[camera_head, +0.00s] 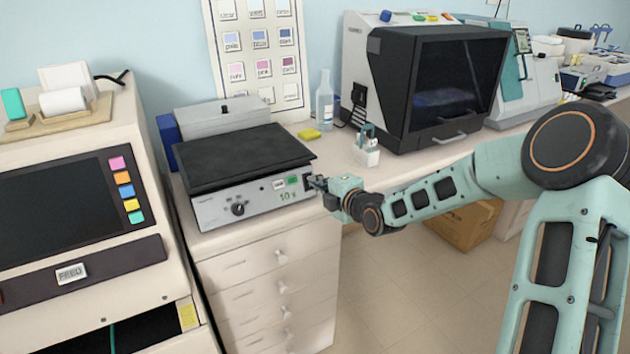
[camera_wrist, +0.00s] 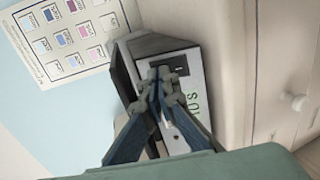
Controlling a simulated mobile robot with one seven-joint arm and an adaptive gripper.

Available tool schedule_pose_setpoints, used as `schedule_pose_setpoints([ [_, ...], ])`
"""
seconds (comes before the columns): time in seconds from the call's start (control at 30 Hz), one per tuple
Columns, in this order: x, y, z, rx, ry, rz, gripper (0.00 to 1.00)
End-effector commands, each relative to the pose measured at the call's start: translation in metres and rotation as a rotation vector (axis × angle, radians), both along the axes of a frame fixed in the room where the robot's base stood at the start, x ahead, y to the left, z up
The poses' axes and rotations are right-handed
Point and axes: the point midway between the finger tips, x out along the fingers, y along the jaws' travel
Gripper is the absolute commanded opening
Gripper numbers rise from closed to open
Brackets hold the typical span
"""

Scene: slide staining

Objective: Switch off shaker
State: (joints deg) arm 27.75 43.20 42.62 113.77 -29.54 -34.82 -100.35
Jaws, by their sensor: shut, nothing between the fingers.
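The shaker (camera_head: 250,195) is a pale grey box with a black platform (camera_head: 240,155) on top, standing on the bench at the left. Its front panel has a dark knob (camera_head: 238,209), a small white label, a small green patch (camera_head: 293,180) and green writing. My gripper (camera_head: 314,182) is shut and empty at the right end of this panel. In the wrist view the closed fingertips (camera_wrist: 163,82) are in front of the panel, close beside a black rectangular switch (camera_wrist: 182,68). I cannot tell whether they touch it. The fingers hide part of the panel.
A machine with a dark screen (camera_head: 60,205) stands close at the left. A squeeze bottle (camera_head: 324,97), yellow sponge (camera_head: 309,134) and a large dark-windowed instrument (camera_head: 440,85) stand behind and right. Drawers (camera_head: 270,285) are below the shaker. Floor in front is open.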

Motion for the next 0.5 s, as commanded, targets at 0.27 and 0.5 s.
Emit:
schedule_pose_setpoints([
  [0.27,0.0083,0.0054,-0.0029,0.0,0.0,0.0,0.0],
  [0.5,0.0082,0.0053,-0.0028,-0.001,-0.001,0.0,0.0],
])
